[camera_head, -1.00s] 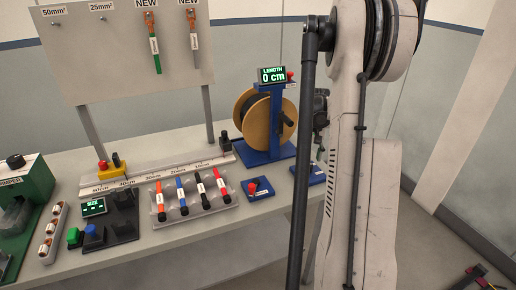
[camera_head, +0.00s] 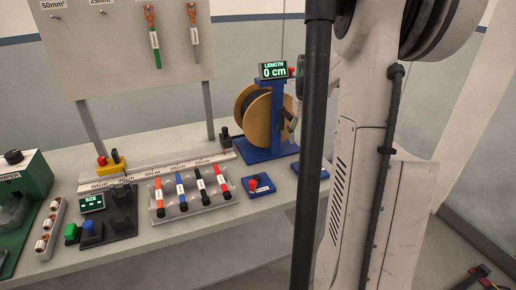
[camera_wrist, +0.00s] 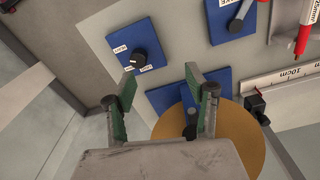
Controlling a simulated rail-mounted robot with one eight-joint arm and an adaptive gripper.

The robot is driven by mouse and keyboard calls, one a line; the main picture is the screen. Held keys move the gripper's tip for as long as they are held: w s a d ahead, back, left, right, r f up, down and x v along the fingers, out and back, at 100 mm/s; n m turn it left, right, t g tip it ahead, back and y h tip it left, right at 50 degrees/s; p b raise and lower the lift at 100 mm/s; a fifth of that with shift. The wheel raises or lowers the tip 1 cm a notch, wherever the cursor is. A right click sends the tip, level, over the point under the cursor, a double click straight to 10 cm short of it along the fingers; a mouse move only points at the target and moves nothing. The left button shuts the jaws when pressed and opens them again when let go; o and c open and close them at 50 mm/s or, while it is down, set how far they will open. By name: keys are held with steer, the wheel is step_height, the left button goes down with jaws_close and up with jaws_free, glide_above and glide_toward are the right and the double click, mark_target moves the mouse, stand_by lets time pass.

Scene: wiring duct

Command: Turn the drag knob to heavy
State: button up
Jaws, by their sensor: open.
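The drag knob (camera_wrist: 138,57) is a round black knob on a small blue plate (camera_wrist: 117,39) with white labels, in the upper left of the wrist view. Its setting is too small to read surely. In the head view a bit of a blue plate (camera_head: 324,174) shows beside my arm, and the knob there is hidden. My gripper (camera_wrist: 160,76) is open and empty, with its green-padded fingers apart. The left fingertip appears close to the plate's lower edge in the picture; I cannot tell whether they touch.
A second blue plate (camera_wrist: 215,28) with a lever stands to the right of the knob plate. The cable reel (camera_wrist: 240,135) on its blue stand lies below, partly behind my gripper. The length display (camera_head: 273,71) reads 0 cm. A ruler (camera_head: 160,167) and marker rack (camera_head: 222,207) occupy the bench.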

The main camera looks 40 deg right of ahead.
steer(key=w+a+r+n+t+b, duration=0.1)
steer(key=a, duration=0.8)
steer(key=w+a+r+n+t+h+b, duration=0.1)
steer(key=a+r, duration=0.1)
steer(key=a, duration=0.7)
steer(key=shift+a+r, duration=0.25)
steer(key=shift+a, duration=0.05)
steer(key=s+a+f+n+t, duration=0.1)
steer(key=s+a, duration=0.4)
steer(key=a, duration=0.8)
steer(key=s+a+n+t+y, duration=0.1)
steer(key=s+a+n+t, duration=0.2)
steer(key=a, duration=1.1)
steer(key=s, duration=0.3)
steer(key=shift+s+f+n+t, duration=0.15)
steer(key=shift+f+n+t, duration=0.15)
steer(key=shift+f+t, duration=0.1)
